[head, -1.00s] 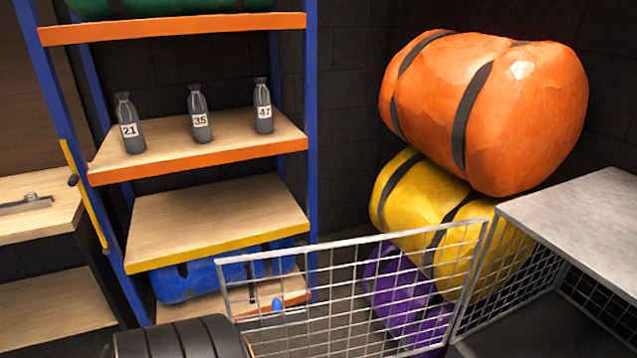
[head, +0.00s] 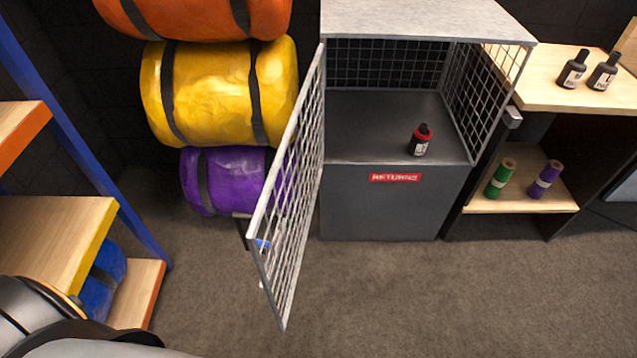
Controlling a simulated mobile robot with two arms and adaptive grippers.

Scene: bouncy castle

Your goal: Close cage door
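The cage (head: 385,205) is a grey box with a metal top and mesh sides, and a red RETURNS label on its lower front. Its mesh door (head: 290,185) is hinged on the left and stands wide open, swung out toward me. A small blue part (head: 262,244) shows through the mesh near the door's free edge; I cannot tell exactly what it is. A dark bottle with a red cap (head: 420,139) stands inside the cage. Neither gripper is in view. Only part of my own arm shows at the bottom left.
Orange, yellow (head: 220,92) and purple (head: 205,180) strapped bundles are stacked left of the cage, behind the door. A blue-framed shelf (head: 50,235) stands at the left. A wooden shelf unit (head: 520,193) with bottles and rolls stands at the right. The carpet (head: 400,300) before the cage is clear.

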